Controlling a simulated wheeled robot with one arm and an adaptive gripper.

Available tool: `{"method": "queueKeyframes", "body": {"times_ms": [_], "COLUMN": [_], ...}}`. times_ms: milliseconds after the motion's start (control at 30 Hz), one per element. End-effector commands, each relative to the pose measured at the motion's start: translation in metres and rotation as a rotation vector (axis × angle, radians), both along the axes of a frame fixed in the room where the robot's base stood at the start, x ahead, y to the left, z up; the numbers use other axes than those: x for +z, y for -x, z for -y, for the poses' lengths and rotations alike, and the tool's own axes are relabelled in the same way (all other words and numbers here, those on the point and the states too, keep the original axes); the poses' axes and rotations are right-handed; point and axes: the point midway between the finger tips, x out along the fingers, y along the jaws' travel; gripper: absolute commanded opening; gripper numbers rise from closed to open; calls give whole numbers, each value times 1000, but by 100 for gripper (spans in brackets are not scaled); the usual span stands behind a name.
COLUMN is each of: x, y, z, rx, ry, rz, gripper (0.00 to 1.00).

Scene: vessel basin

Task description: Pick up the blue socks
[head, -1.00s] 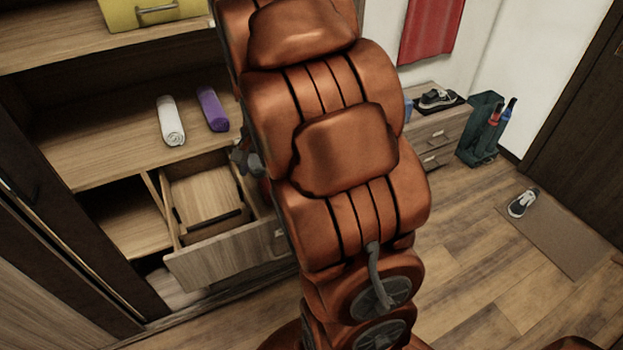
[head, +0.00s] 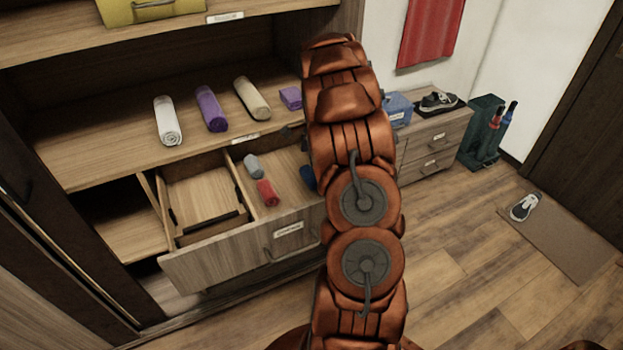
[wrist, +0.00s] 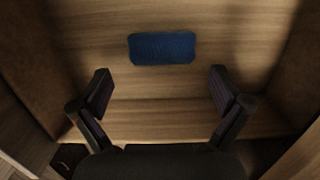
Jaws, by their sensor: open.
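A dark blue bundle (wrist: 162,48), which looks like the blue socks, lies on a wooden surface in the wrist view. Brown side walls flank it. In the head view a small blue piece (head: 308,178) shows at the right of the open drawer (head: 225,258), partly hidden by my arm. My gripper (wrist: 160,76) is open and empty in the wrist view. Its fingers are spread wide left and right, with the bundle beyond the tips and centred between them, not touched. In the head view my gripper is hidden behind my arm.
Grey (head: 254,166) and red (head: 267,193) rolls lie in the drawer's right part; its left compartment looks empty. White (head: 168,121), purple (head: 211,109) and beige (head: 252,99) rolls and a folded purple cloth (head: 291,97) lie on the shelf above. A bench (head: 435,140) stands right.

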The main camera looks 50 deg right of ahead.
Motion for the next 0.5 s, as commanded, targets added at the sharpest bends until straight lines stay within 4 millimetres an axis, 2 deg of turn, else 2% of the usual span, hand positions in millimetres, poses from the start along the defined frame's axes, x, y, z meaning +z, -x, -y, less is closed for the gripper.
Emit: {"method": "queueKeyframes", "body": {"times_ms": [500], "x": [-43], "y": [-1], "z": [-4], "rx": [-1], "ry": [-3], "rz": [-3], "gripper": [100]}}
